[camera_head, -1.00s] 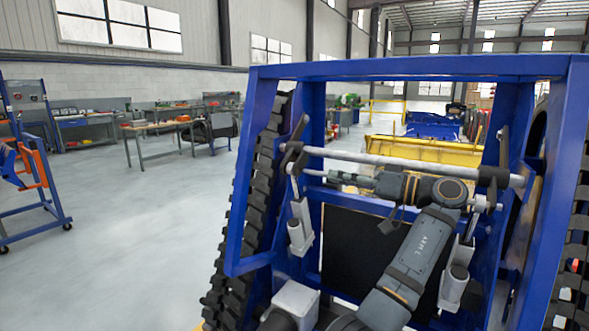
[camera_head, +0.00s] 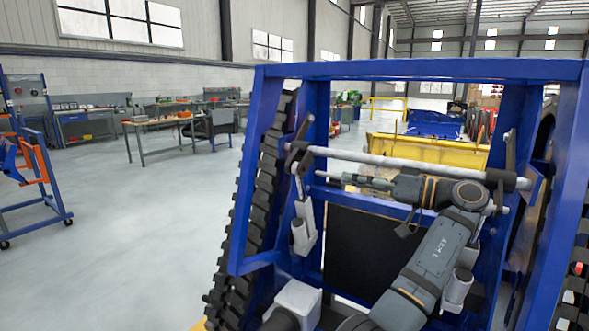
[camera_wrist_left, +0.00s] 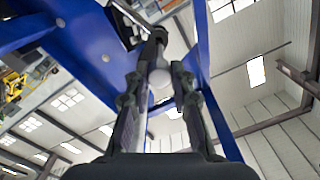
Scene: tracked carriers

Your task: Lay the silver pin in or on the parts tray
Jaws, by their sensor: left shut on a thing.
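The silver pin (camera_head: 323,174) is a short thin rod in the head view, sticking out to the left from my left gripper (camera_head: 352,180). The gripper is shut on it, just below a long grey crossbar. The pin's left end shows apart from the dark left bracket (camera_head: 297,158). In the left wrist view a pale piece of the pin (camera_wrist_left: 157,80) shows between the dark fingers of the left gripper (camera_wrist_left: 164,68); the rest is hidden. I cannot make out the parts tray in either view. My right gripper is not in view.
The blue frame (camera_head: 420,69) of a tracked carrier surrounds my left arm. The grey crossbar (camera_head: 410,165) runs close above the gripper, and a rubber track (camera_head: 246,210) stands to the left. Open floor (camera_head: 150,225) lies farther left, with workbenches (camera_head: 165,125) behind.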

